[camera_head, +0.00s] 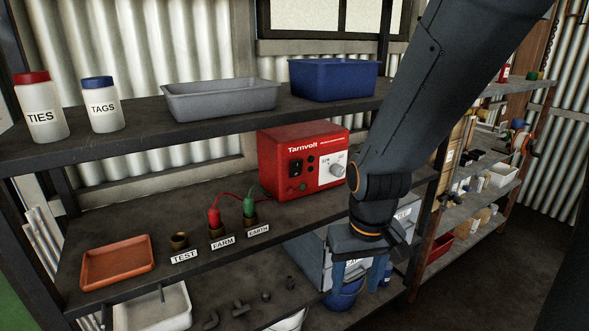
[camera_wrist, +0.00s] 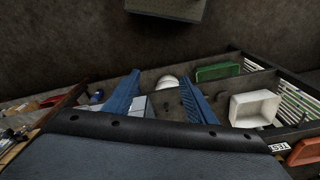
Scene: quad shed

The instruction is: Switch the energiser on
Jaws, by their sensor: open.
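The energiser is a red Tarnvolt box (camera_head: 275,155) on the middle shelf in the head view. Its front has a dark rocker switch (camera_head: 295,168) at the left and a pale panel with a grey knob (camera_head: 338,170) at the right. The switch's position is too small to tell. A red plug (camera_head: 214,218) stands at the FARM post and a green plug (camera_head: 249,207) at the EARTH post, with leads running toward the box. My gripper (camera_head: 359,275) hangs below and right of the energiser, open and pointing down. Its blue fingers also show in the wrist view (camera_wrist: 160,102), with nothing gripped.
An orange tray (camera_head: 118,281) and an empty TEST post (camera_head: 179,241) are left on that shelf. The upper shelf holds white jars (camera_head: 103,108), a grey bin (camera_head: 222,113) and a blue bin (camera_head: 333,95). Grey-blue drawers (camera_head: 312,264) sit below the energiser, beside my gripper.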

